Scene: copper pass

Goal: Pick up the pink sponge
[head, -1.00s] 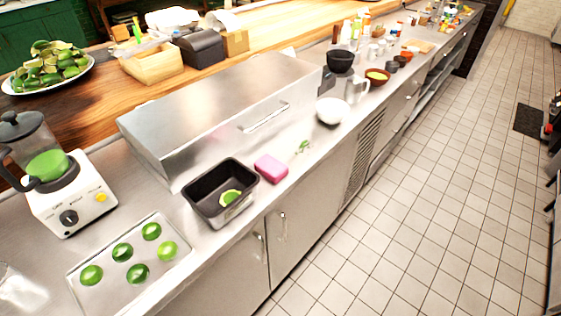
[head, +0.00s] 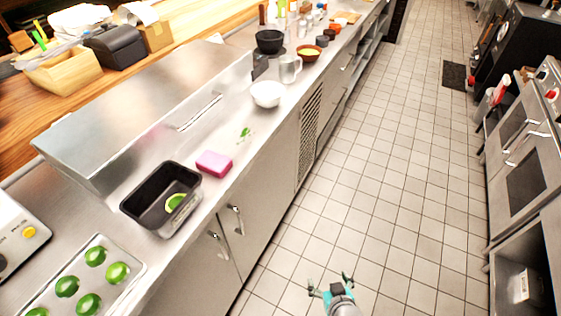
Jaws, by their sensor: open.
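The pink sponge (head: 214,164) lies on the steel counter (head: 222,140) near its front edge, just right of a black pan (head: 161,194). A green lime piece (head: 175,201) sits in the pan. My gripper (head: 331,283) is at the bottom of the head view, over the tiled floor, to the right of and apart from the counter. It is open and empty. The sponge is fully in view and nothing covers it.
A tray with several limes (head: 66,287) is at lower left. A white bowl (head: 266,94) and some green leaves (head: 243,133) lie beyond the sponge. A large steel box (head: 130,110) stands behind it. An oven (head: 519,160) is at right; the floor between is clear.

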